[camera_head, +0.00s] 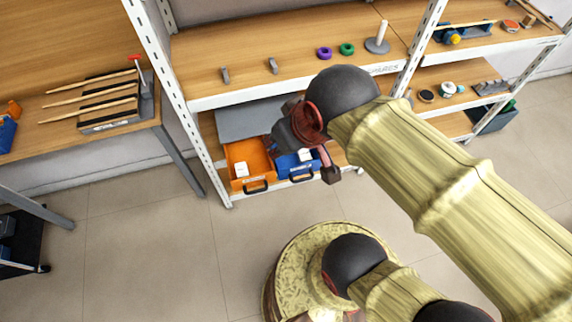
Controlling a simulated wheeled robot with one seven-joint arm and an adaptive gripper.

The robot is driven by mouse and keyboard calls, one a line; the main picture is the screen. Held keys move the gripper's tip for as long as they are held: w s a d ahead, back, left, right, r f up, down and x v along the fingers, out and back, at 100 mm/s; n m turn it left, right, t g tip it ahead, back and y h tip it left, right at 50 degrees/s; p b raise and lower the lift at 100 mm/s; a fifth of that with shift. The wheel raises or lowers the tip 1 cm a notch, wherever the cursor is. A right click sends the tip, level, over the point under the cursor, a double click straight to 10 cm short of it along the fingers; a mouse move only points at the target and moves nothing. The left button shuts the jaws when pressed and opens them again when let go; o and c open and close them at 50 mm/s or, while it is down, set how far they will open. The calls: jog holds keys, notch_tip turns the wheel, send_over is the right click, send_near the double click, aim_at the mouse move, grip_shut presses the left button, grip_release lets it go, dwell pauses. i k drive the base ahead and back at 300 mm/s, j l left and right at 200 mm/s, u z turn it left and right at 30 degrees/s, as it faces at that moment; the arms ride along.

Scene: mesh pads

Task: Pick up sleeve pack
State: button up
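I cannot tell for sure which thing is the sleeve pack. A small white pack (241,169) sits in the open orange drawer bin (262,157) on the lower shelf. Another small white piece (305,155) shows in the blue drawer bin (284,163) to its right. My gripper (328,168) is in front of the shelf, over the right part of the blue bin in the picture. My arm and wrist hide part of the blue bin and of the shelf behind. Only part of the gripper's fingers shows, and I cannot see whether anything is between them.
A white-framed shelf unit (290,92) carries rings and a peg stand (378,42) on its upper board. A wooden table (75,75) with a rack of sticks (108,103) stands to the left. A dark cart (22,245) is at lower left. The floor (150,240) between is clear.

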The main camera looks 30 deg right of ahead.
aim_at(303, 155)
jog(key=z, duration=1.3)
jog(key=k+j+z, duration=0.85)
jog(key=k, duration=0.15)
